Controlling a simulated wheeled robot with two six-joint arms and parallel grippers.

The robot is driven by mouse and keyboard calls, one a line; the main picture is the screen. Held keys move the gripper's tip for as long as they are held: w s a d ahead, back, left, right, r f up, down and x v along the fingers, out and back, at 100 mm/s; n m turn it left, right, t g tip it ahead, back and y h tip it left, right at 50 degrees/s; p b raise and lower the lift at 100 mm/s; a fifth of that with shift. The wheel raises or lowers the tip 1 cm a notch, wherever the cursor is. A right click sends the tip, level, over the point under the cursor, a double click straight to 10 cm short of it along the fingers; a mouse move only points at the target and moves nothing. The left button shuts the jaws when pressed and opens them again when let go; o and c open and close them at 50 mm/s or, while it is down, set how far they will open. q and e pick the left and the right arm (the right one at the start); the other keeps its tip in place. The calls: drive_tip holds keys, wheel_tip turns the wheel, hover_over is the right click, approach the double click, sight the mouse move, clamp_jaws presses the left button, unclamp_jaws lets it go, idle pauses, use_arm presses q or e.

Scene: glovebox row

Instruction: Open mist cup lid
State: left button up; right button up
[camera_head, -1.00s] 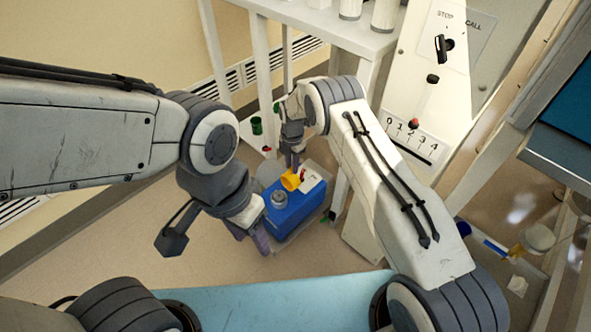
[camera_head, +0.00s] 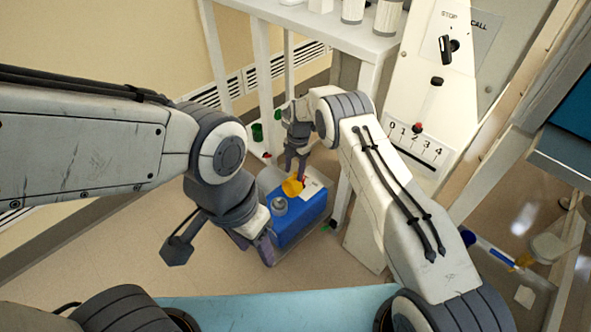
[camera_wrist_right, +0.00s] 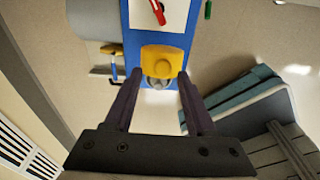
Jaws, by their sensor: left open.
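A blue box-shaped unit (camera_head: 306,220) stands low on the floor, with a yellow lid (camera_head: 292,187) and a round grey cap (camera_head: 279,206) on top. My right gripper (camera_head: 297,168) is above the yellow lid. In the right wrist view my right gripper (camera_wrist_right: 160,76) is open, with the yellow lid (camera_wrist_right: 162,60) just past and between its fingertips; I cannot tell whether they touch. The grey cap (camera_wrist_right: 160,84) shows partly below the lid. My left gripper (camera_head: 262,250) is open beside the unit's left side, partly hidden by its own wrist.
A white shelf frame (camera_head: 330,32) with bottles stands behind the unit. A white control panel (camera_head: 425,120) with levers stands to its right. A red lever (camera_wrist_right: 158,12) sits on the unit's white plate. Open floor (camera_head: 130,255) lies to the left.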

drive_tip(key=shift+d, duration=0.1)
wheel_tip(320, 180, up, 10)
drive_tip(key=d+p, duration=0.1)
drive_tip(key=shift+w+r+p, duration=0.2)
drive_tip(key=shift+w+p, duration=0.2)
idle(0.4)
